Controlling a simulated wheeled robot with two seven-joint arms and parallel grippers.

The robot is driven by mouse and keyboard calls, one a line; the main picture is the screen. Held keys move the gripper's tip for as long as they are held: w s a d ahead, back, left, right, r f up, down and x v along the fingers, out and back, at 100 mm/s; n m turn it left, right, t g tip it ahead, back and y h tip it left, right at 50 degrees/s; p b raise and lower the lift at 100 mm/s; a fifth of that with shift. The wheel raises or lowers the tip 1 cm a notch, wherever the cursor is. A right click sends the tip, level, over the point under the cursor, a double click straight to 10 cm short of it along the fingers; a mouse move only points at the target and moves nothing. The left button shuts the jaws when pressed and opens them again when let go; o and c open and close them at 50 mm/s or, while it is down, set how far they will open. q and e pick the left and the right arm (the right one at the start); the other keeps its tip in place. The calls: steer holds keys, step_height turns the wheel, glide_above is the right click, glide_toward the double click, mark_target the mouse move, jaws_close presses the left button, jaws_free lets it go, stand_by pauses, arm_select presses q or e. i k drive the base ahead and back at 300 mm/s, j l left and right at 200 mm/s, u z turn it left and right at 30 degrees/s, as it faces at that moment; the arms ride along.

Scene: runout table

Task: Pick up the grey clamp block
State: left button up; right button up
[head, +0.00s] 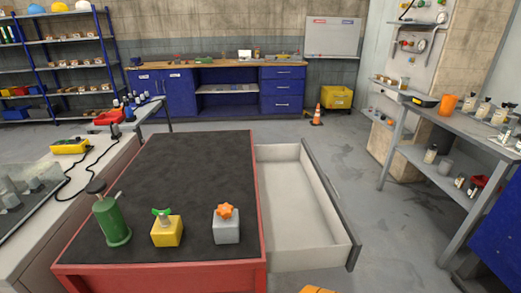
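The grey clamp block (227,233) stands upright on the dark top of the red-sided table (190,165), near its front right corner. An orange star-shaped knob (225,211) sits on top of the block. To its left, with a gap, stands a yellow block (167,233) with a green wing-shaped knob. Nothing is touching the grey block. Neither of my grippers shows in the head view.
A green bottle-like can (111,222) stands left of the yellow block. An open, empty-looking drawer (300,205) juts out along the table's right side. The table's middle and back are clear. An orange-yellow piece, cut off at the bottom edge, is unclear.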

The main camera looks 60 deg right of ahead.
mark_target(225, 232)
steer(key=i+j+z, duration=0.1)
steer(key=z, duration=0.35)
steer(key=i+j+z, duration=0.1)
steer(key=z, duration=0.35)
steer(key=i+j+z, duration=0.15)
steer(key=z, duration=0.25)
steer(key=j+z, duration=0.2)
steer(key=z, duration=0.25)
steer(key=i+j+z, duration=0.1)
steer(key=j+z, duration=0.15)
steer(key=z, duration=0.2)
steer(key=j+z, duration=0.2)
steer(key=z, duration=0.25)
steer(key=j+z, duration=0.2)
steer(key=z, duration=0.25)
